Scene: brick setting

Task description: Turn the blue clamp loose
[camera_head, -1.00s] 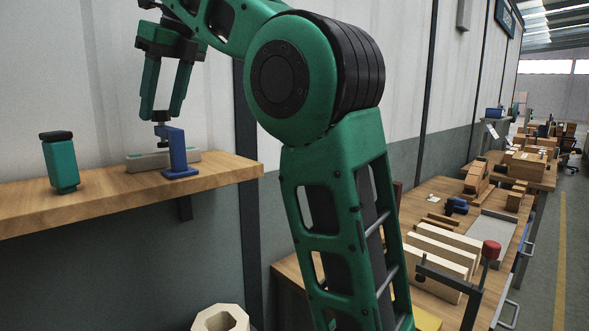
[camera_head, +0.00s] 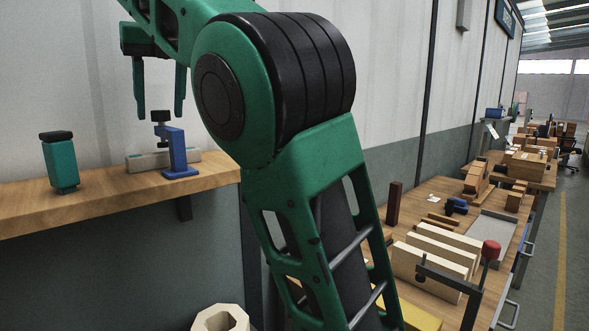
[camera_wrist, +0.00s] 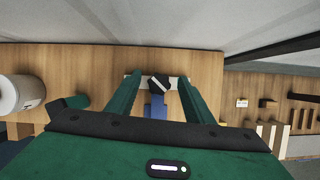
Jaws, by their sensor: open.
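The blue clamp (camera_head: 178,152) stands upright on the wooden shelf, with a black knob (camera_head: 161,116) on top. It sits at a pale bar (camera_head: 147,161) lying on the shelf. In the wrist view the clamp (camera_wrist: 155,108) shows between the fingers, and its black knob (camera_wrist: 158,83) is seen from above, turned at an angle to the bar. My gripper (camera_head: 160,112) is open and empty, its green fingers pointing down above the clamp. The fingertips show around the knob's level, apart from it. In the wrist view my gripper (camera_wrist: 157,85) straddles the knob.
A green bottle-like object with a black cap (camera_head: 60,162) stands left on the shelf (camera_head: 110,206). A pale round object (camera_wrist: 20,95) shows at the wrist view's left. The workbench at right holds pale boards (camera_head: 435,262) and a red-knobbed tool (camera_head: 491,250).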

